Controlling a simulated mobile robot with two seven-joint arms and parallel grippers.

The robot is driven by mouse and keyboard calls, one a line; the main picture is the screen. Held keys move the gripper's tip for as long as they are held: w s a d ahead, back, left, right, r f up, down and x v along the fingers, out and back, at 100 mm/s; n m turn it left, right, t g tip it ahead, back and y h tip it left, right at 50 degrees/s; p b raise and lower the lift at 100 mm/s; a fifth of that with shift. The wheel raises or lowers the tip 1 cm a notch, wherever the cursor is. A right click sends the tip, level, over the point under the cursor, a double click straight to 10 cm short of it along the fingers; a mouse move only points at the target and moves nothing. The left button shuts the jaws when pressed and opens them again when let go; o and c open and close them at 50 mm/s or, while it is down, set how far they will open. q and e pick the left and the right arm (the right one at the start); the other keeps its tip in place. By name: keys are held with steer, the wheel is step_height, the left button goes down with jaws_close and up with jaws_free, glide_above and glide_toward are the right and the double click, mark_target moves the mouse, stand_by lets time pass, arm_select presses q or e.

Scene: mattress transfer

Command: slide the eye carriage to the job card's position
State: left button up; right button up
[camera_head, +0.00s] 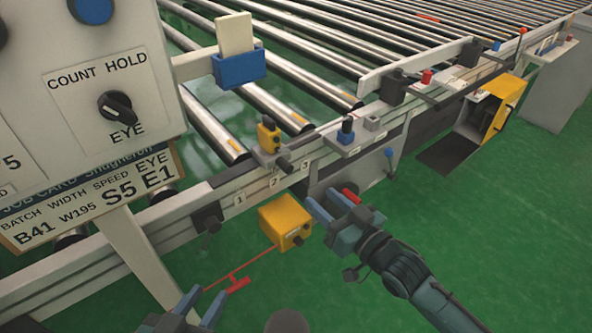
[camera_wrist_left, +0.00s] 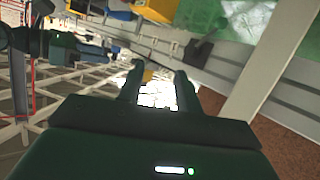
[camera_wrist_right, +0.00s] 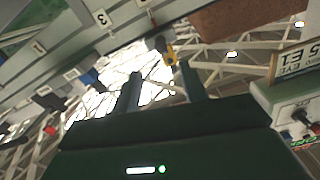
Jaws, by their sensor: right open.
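The eye carriage (camera_head: 266,148) is a grey block with a yellow sensor head and a dark knob, sitting on the conveyor's side rail. In the head view it stands just above number plate 2 (camera_head: 274,182), with plate 1 (camera_head: 240,199) to its left and plate 3 (camera_head: 306,165) to its right. The job card (camera_head: 100,205) reads EYE E1. My right gripper (camera_head: 335,206) is open and empty, in front of the rail, below and right of the carriage and apart from it. My left gripper (camera_head: 199,302) is open and empty at the bottom, well below the rail.
A yellow box (camera_head: 284,220) hangs below the rail, close to my right gripper's left finger. A red T-shaped handle (camera_head: 236,281) lies near my left gripper. The white panel with the COUNT HOLD/EYE knob (camera_head: 117,107) stands at left. Rollers fill the back; green floor is open at right.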

mark_target(289, 170)
steer(key=b+x, duration=0.1)
steer(key=x, duration=1.1)
steer(key=shift+w+a+b, duration=0.15)
steer(key=shift+b, duration=0.15)
jaws_close()
